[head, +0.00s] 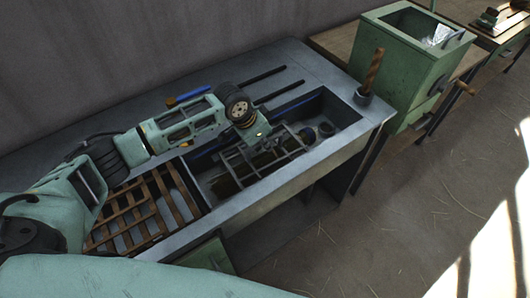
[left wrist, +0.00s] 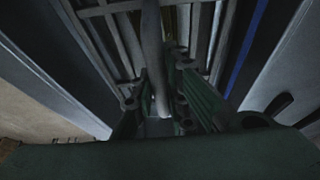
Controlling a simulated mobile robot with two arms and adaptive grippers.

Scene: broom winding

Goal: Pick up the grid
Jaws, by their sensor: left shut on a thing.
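A grey metal grid (head: 290,155) of thin bars lies at the sunken bay of the workbench, at a slight tilt. My left gripper (head: 258,152) reaches down over its left part, and its fingertips are partly hidden by the wrist in the head view. In the left wrist view the green fingers (left wrist: 158,110) are shut on a round grey bar of the grid (left wrist: 152,45), which runs away between them. Whether the grid touches the bay's floor or rim I cannot tell. My right gripper is not in view.
The grey workbench (head: 325,70) has a slatted brown wooden rack (head: 140,217) in its left bay. A wooden-handled tool (head: 374,72) stands at the right corner. A green box machine (head: 400,65) stands beyond.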

